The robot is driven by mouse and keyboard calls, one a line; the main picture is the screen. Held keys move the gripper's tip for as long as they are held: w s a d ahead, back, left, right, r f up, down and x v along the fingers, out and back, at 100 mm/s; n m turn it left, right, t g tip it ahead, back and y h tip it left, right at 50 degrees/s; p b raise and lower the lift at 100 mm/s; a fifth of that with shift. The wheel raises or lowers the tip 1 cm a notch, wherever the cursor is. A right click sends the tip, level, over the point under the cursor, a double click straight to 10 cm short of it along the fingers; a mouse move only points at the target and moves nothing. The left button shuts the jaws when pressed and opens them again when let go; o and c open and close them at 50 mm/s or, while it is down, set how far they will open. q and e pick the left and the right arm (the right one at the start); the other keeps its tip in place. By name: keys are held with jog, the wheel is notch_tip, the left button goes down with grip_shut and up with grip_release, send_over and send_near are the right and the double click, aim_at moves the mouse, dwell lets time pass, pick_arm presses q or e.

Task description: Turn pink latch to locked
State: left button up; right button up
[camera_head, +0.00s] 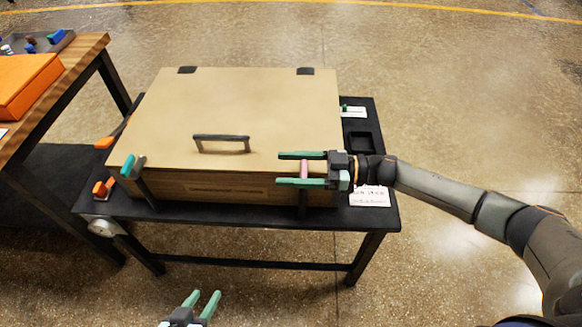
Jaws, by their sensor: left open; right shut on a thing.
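The pink latch (304,169) is at the front right corner of the tan furnace box (230,110). My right gripper (292,169) reaches in from the right, with its green fingers on either side of the latch and shut on it. The fingers hide part of the latch, so its exact angle is hard to tell. A teal latch (132,166) stands at the front left corner of the box. My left gripper (203,303) is at the bottom of the view, open and empty, apart from the table.
The box lid looks closed, with a dark handle (221,139) on it. The box stands on a black table (240,221). A white card (370,197) lies right of the box. A wooden table (78,60) with an orange case (25,85) is at left.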

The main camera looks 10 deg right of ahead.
jog(key=shift+a+r, duration=0.1)
jog(key=o, duration=1.3)
jog(key=v, duration=1.2)
jog(key=shift+d+b, duration=0.3)
jog(key=shift+b, duration=0.05)
